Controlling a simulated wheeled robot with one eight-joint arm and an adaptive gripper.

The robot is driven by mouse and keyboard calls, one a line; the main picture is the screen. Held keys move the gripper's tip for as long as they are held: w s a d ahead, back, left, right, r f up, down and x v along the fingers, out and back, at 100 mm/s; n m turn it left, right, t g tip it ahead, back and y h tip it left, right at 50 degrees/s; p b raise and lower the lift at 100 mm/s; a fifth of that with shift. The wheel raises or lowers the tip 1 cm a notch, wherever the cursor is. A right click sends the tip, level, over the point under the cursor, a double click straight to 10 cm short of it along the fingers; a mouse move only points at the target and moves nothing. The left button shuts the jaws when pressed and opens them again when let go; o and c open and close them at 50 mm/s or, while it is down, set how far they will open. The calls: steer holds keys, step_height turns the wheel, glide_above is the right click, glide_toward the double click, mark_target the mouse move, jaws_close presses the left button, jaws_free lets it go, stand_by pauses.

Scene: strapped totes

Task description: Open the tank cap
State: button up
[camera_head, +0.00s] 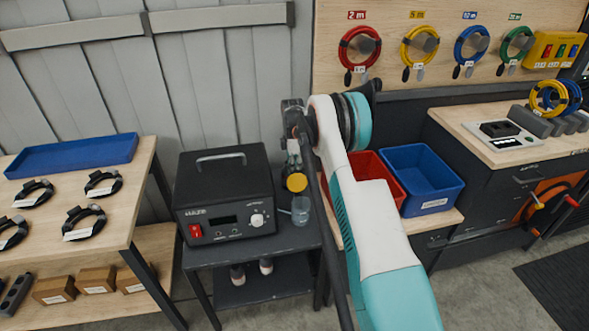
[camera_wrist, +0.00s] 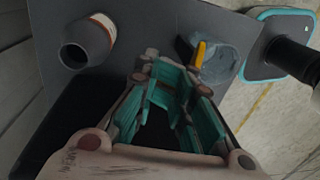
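A round yellow cap (camera_head: 296,182) shows in the head view just below my gripper (camera_head: 293,158), above a small clear container (camera_head: 300,210) on the dark cart. In the wrist view, the yellow piece (camera_wrist: 200,54) appears as a narrow strip beside the clear container (camera_wrist: 218,66). It lies just beyond the right fingertip of my gripper (camera_wrist: 170,78). The teal finger pads stand apart with a gap between them, and I see nothing held there. Whether a finger touches the cap is unclear. I cannot make out a tank under the cap.
A black power box (camera_head: 225,195) stands on the cart, left of the container. A bottle with a dark open mouth (camera_wrist: 88,42) shows in the wrist view. A blue bin (camera_head: 425,180) and a red bin (camera_head: 375,165) stand right, partly behind my arm. A table (camera_head: 125,205) is left.

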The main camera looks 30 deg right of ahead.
steer(key=shift+o, duration=0.9)
steer(key=shift+s+f, duration=0.25)
steer(key=shift+f, duration=0.6)
steer(key=shift+w, duration=0.25)
steer(key=shift+f, duration=0.1)
steer(key=shift+w, duration=0.1)
step_height(320, 180, up, 12)
steer(key=w, duration=0.1)
steer(key=shift+w+d, duration=0.25)
